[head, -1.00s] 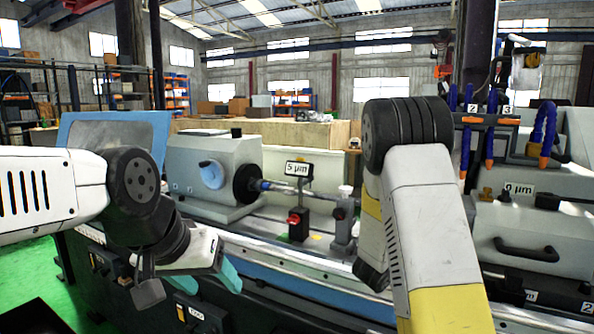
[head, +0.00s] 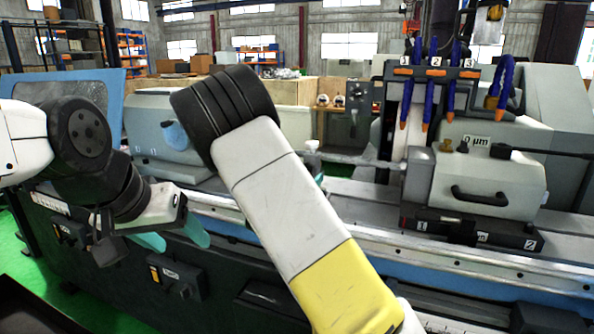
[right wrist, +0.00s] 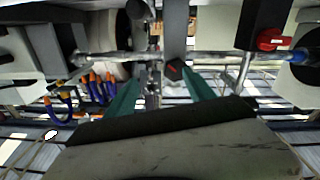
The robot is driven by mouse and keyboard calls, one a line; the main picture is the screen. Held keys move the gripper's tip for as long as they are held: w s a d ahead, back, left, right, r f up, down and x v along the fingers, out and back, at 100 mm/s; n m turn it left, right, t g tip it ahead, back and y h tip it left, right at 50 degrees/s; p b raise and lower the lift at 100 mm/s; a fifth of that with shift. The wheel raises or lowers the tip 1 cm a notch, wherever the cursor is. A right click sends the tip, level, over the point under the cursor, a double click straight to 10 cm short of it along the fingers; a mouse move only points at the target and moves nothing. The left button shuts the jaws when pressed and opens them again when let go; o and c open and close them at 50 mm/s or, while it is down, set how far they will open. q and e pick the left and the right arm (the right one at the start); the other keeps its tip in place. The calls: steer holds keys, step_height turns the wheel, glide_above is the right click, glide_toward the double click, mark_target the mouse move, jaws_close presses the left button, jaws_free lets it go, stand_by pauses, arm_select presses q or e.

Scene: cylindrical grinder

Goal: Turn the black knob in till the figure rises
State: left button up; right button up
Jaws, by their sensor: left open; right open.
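A white sign reading "0 µm" (head: 477,141) sits on the grey housing (head: 490,175) at the right in the head view. A small black knob-like part (head: 502,151) with a dark rod is beside it; I cannot tell whether this is the task's knob. My left gripper (head: 176,238) is open and empty, low in front of the machine at the left. My right gripper (right wrist: 158,80) is open, its teal fingers spread below a horizontal metal bar (right wrist: 200,57) in the right wrist view. A small black part with a red face (right wrist: 175,69) shows near its fingertips. In the head view my right arm hides most of that gripper.
A red knob on a black block (right wrist: 271,39) is at the upper right in the right wrist view. Blue hoses with orange tips (head: 456,85) hang above the housing. A black handle (head: 480,196) is on its front. Dark control boxes (head: 178,276) project from the machine's front.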

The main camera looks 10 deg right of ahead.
steer(key=w+n, duration=0.1)
steer(key=w, duration=0.6)
steer(key=shift+d+r+t+y, duration=0.2)
steer(key=shift+d+t+y, duration=0.1)
steer(key=shift+d+y, duration=0.1)
jaws_close()
steer(key=shift+m, duration=3.1)
steer(key=shift+a, duration=0.1)
